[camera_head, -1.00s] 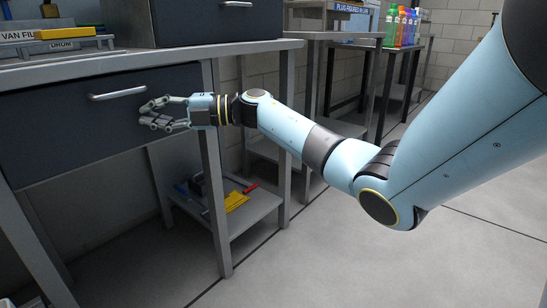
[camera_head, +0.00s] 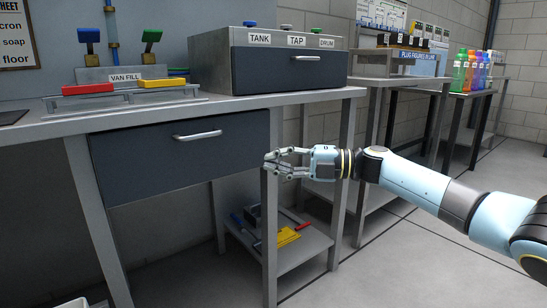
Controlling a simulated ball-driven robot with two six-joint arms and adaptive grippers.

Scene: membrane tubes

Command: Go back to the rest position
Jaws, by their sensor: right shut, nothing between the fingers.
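My right gripper (camera_head: 272,164) reaches in from the right, in front of the bench's front right leg. It is shut and empty. It is to the right of the dark drawer (camera_head: 150,165) under the bench top and apart from the drawer's handle (camera_head: 197,136). The drawer looks closed. My left gripper does not show.
The bench top (camera_head: 60,128) carries a van fill rack (camera_head: 120,103) with red and yellow bars and a box labelled tank, tap, drum (camera_head: 290,75). A low shelf (camera_head: 300,250) holds tools. Coloured bottles (camera_head: 470,70) stand at the back right. Open floor lies at the lower right.

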